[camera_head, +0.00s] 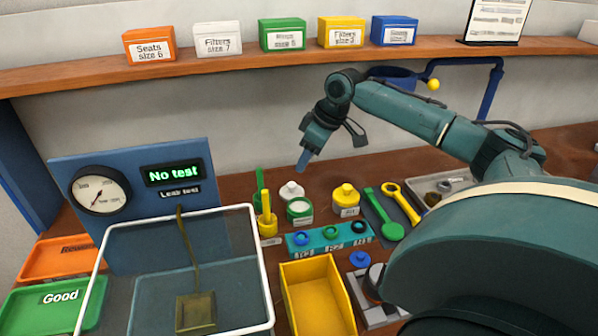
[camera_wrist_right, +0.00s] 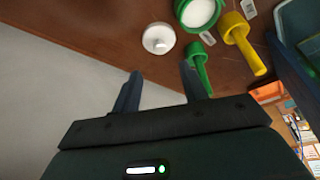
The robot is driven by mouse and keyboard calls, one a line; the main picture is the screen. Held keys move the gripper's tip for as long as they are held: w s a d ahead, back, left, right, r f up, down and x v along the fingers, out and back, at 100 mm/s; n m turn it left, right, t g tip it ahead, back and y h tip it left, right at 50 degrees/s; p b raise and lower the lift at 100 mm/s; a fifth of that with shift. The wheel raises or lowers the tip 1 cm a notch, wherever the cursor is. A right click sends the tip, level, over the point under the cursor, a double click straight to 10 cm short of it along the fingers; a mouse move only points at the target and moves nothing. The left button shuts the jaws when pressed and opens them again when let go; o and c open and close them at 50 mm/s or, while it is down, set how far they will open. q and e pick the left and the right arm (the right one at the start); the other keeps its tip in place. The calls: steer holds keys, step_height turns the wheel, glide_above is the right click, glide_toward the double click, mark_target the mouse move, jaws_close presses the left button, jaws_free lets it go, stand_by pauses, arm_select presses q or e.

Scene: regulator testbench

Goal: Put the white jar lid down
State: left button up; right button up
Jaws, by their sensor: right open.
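The white jar lid (camera_head: 291,190) lies on the brown bench with its knob up, behind an open green-and-white jar (camera_head: 299,209). In the right wrist view the lid (camera_wrist_right: 158,38) lies beyond my fingertips, apart from them, and the open jar (camera_wrist_right: 199,13) shows white contents. My right gripper (camera_head: 303,165) is above the back of the bench, pointing down near the lid. Its two fingers (camera_wrist_right: 161,76) are spread with nothing between them. My left gripper is not in view.
Green (camera_head: 259,183) and yellow (camera_head: 267,218) handled tools stand left of the jar. A yellow jar (camera_head: 346,196) and wrenches (camera_head: 388,210) lie to the right. A teal holder (camera_head: 331,239) and yellow bin (camera_head: 318,295) are in front. The shelf (camera_head: 230,55) runs behind.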

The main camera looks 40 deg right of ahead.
steer(key=shift+v, duration=1.65)
steer(key=shift+a, duration=0.15)
